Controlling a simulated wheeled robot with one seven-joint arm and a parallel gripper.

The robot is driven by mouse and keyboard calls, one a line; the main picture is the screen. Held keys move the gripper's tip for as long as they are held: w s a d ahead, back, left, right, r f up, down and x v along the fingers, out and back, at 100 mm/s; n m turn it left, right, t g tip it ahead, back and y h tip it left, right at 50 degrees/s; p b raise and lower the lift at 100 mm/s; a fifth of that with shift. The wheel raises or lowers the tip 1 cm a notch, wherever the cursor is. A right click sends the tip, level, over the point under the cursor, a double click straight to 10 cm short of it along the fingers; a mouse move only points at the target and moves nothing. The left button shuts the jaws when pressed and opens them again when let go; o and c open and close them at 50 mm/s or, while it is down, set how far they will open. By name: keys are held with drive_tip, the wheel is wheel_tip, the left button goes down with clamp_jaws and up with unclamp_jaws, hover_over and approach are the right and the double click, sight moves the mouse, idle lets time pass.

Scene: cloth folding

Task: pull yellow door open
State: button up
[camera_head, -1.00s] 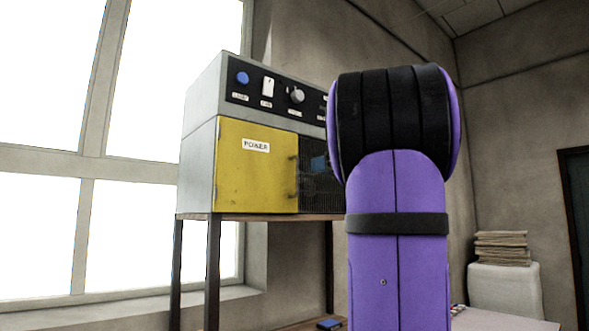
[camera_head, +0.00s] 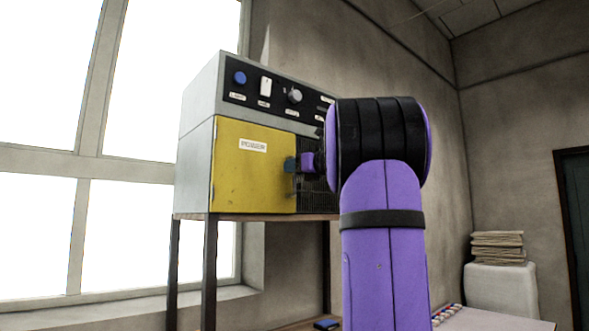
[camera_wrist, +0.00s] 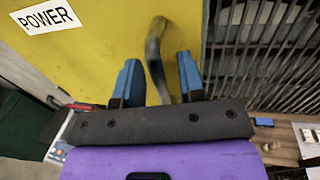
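The yellow door (camera_head: 240,180) is shut flush on the front left of a grey cabinet (camera_head: 197,160); it also fills the upper left of the wrist view (camera_wrist: 100,50). A dark, bent handle (camera_wrist: 155,55) stands out near the door's right edge. My gripper (camera_wrist: 160,75) is open, its two blue fingers apart, one on each side of the handle's lower part. A gap shows between the handle and each finger. In the head view my gripper (camera_head: 298,164) is at the door's right edge, partly hidden by my purple arm.
A dark grille (camera_head: 312,200) lies right of the door. Above it is a black panel (camera_head: 275,95) with a blue button, switch and knob. The cabinet stands on a table with dark legs (camera_head: 209,270). A window (camera_head: 60,70) is at the left.

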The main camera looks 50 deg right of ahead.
clamp_jaws()
drive_tip(key=shift+a, duration=0.1)
